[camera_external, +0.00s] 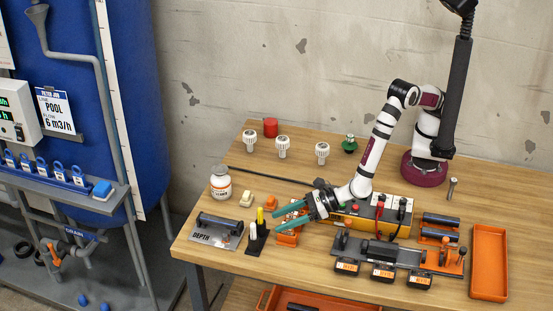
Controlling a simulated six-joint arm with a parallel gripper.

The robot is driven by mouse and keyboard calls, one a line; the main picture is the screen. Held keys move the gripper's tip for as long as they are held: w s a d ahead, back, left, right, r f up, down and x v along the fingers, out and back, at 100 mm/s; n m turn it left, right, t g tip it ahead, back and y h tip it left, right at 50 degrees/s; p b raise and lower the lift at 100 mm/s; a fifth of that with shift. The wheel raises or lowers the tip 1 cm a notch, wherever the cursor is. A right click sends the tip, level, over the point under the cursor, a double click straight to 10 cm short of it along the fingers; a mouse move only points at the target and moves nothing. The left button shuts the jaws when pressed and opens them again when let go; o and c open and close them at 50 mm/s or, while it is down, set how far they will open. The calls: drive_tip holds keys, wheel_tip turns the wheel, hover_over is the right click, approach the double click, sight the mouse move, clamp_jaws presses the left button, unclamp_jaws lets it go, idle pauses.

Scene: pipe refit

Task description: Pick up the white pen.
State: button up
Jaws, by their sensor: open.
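The white pen (252,231) stands upright in a small black holder (258,245) near the table's front left. A yellow marker (260,216) stands beside it in the same holder. My gripper (275,221) has two teal fingers that point left toward the holder. The fingers are apart, with nothing visible between them. Their tips are just right of the pens in the picture. How far they are from the pen in depth I cannot tell. The pen's lower part is hidden in the holder.
A grey block marked DEPTH (213,232) lies left of the holder. A white bottle (220,184) stands behind it. An orange rack (288,237) stands below my fingers. The yellow box (365,222) with cables is right of my gripper. An orange tray (489,263) lies far right.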

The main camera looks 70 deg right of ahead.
sight(253, 226)
drive_tip(key=x, duration=0.6)
drive_tip(key=r+x, duration=0.1)
drive_tip(key=x, duration=0.1)
drive_tip(key=shift+w+d+f, duration=0.1)
drive_tip(key=shift+w+d, duration=0.05)
drive_tip(key=shift+w, duration=0.6)
clamp_jaws()
